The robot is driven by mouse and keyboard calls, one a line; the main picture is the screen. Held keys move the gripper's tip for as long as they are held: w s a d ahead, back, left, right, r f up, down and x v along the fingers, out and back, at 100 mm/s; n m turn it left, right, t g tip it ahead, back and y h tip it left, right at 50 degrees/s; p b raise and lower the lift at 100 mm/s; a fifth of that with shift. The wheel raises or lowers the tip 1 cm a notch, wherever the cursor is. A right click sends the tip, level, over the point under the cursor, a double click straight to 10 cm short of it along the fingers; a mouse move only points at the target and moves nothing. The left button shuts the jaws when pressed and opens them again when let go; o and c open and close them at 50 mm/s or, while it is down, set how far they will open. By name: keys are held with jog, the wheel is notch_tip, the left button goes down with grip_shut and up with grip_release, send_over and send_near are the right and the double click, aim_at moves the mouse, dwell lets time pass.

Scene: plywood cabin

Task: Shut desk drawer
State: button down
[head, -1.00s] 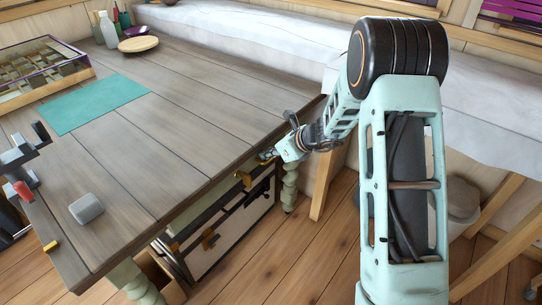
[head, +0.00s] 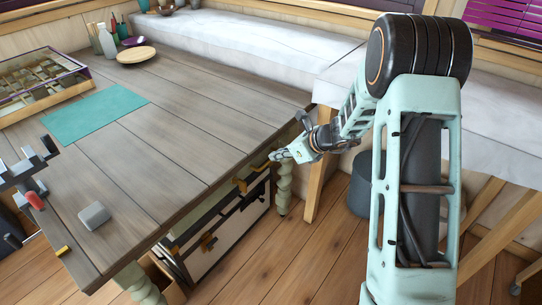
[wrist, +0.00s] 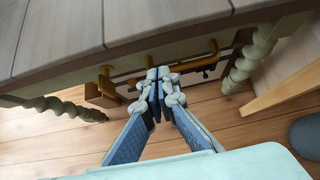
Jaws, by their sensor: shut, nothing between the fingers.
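The desk (head: 160,150) has a grey plank top, and it also shows in the wrist view (wrist: 150,22). Below its front edge a brass drawer handle (head: 252,182) sticks out; brass fittings also show in the wrist view (wrist: 183,63). The drawer front is mostly hidden under the top, and I cannot tell how far it stands out. My gripper (head: 273,156) is shut and empty, just outside the desk edge near the desk's right-hand leg. In the wrist view the closed fingertips (wrist: 158,82) overlap the brass handle; contact is unclear.
A pale case with dark trim (head: 215,250) sits under the desk. A turned green leg (head: 283,190) stands close to my gripper. A white-covered bench (head: 235,45) and a wooden post (head: 322,165) are behind. A grey block (head: 95,215) lies on the desk. Floor in front is clear.

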aim_at(250, 165)
jog(key=s+d+f+m+t+b, duration=0.1)
jog(key=s+d+b, duration=0.4)
jog(key=s+b, duration=0.25)
jog(key=a+r+b+x, duration=0.1)
jog(key=x, duration=1.1)
jog(key=shift+w+a+r, duration=0.25)
jog(key=shift+w+a, duration=0.05)
jog(key=shift+w, duration=0.2)
jog(key=shift+a, duration=0.1)
jog(key=w+a, duration=0.1)
jog(key=a, duration=0.1)
jog(key=w+a, duration=0.1)
jog(key=w, duration=0.1)
jog(key=shift+a+b, duration=0.4)
jog(key=shift+a+r, duration=0.15)
jog(key=shift+r, duration=0.1)
